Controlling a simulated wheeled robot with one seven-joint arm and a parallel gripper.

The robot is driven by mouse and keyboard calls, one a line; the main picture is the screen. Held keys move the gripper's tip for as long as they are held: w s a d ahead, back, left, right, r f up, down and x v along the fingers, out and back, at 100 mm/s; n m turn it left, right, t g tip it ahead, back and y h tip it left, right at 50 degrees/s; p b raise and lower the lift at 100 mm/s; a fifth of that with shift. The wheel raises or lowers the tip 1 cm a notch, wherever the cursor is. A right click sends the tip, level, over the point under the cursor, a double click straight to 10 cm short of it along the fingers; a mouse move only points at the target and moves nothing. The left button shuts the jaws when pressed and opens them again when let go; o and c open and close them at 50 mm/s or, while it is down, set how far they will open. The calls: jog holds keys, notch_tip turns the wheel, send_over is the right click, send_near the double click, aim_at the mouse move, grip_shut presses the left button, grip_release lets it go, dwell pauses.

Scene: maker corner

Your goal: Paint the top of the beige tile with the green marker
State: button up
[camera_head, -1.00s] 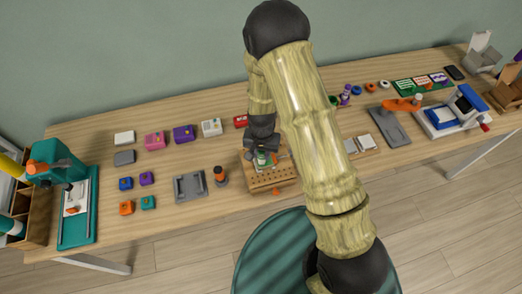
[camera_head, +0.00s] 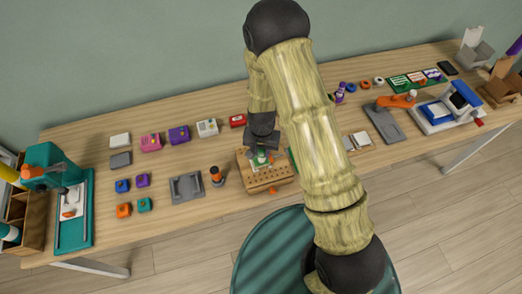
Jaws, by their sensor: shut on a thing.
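My gripper (camera_head: 262,147) points down over a wooden block with rows of holes (camera_head: 264,181). It is shut on a small green and white thing (camera_head: 260,159), which looks like the green marker. The marker's lower end is at or just above the block's top; I cannot tell whether it is in a hole or touching. I cannot make out the beige tile for certain.
A grey tray (camera_head: 186,187) and a dark post with an orange top (camera_head: 216,176) stand left of the block. Several small coloured boxes lie farther left, near a teal press (camera_head: 52,165). An orange-handled tool (camera_head: 396,101) is at right. My arm hides the table's middle.

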jog(key=shift+w+d, duration=0.15)
jog(key=shift+d, duration=0.45)
jog(key=shift+w, duration=0.1)
jog(key=shift+w+a, duration=0.2)
jog(key=shift+w, duration=0.3)
jog(key=shift+w+a, duration=0.2)
jog(key=shift+w, duration=0.5)
jog(key=shift+s+a, duration=0.25)
jog(key=shift+a, duration=0.35)
jog(key=shift+a, duration=0.1)
dwell(0.3)
